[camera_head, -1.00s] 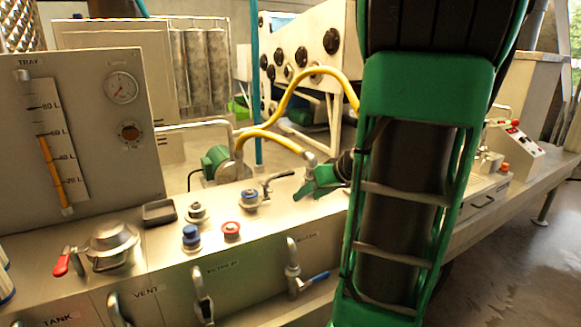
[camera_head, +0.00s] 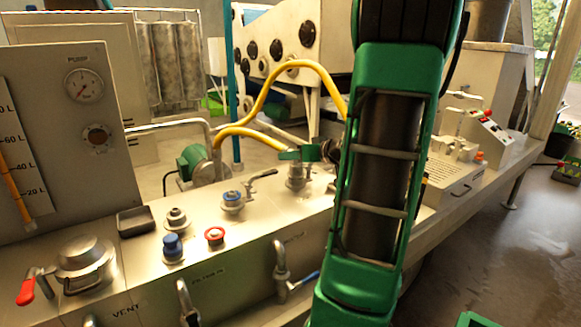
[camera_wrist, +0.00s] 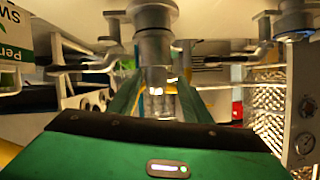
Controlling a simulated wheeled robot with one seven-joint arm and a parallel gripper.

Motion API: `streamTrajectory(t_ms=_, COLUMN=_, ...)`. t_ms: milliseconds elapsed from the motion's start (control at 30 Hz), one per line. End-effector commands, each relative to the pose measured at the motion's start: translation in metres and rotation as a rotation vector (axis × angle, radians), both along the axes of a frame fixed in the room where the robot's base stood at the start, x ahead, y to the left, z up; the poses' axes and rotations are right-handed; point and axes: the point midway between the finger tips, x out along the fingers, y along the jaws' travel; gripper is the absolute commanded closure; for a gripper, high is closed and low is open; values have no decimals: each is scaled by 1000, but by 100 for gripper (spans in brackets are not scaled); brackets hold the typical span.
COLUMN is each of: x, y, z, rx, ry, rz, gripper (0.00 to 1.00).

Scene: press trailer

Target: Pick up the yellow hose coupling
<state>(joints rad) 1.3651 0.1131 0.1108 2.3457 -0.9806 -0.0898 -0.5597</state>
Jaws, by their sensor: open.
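The yellow hose (camera_head: 255,131) arches behind the counter, and one end comes down to a grey metal coupling (camera_head: 296,172) on the counter top. My gripper (camera_head: 300,153) is at the top of this coupling and hides where the hose joins it. In the wrist view, which looks upside down, a grey coupling (camera_wrist: 155,50) hangs from the counter between the green fingers of my gripper (camera_wrist: 158,92). The fingers are open, one on each side. I cannot tell whether they touch it.
A lever valve (camera_head: 234,200) stands left of the coupling. A blue cap (camera_head: 173,246) and a red-ringed fitting (camera_head: 215,237) are nearer. A gauge panel (camera_head: 60,120) rises at left. A control box (camera_head: 488,130) stands at right.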

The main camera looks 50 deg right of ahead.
Motion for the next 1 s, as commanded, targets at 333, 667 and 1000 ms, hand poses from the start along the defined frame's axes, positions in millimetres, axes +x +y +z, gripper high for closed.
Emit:
streamTrajectory(t_ms=333, x=37, y=-10, z=-14, rx=1, ry=1, rz=3, gripper=55)
streamTrajectory(t_ms=667, x=49, y=-12, z=-18, rx=-1, ry=0, rz=1, gripper=55)
streamTrajectory(t_ms=1000, x=49, y=-12, z=-18, rx=-1, ry=-1, rz=1, gripper=100)
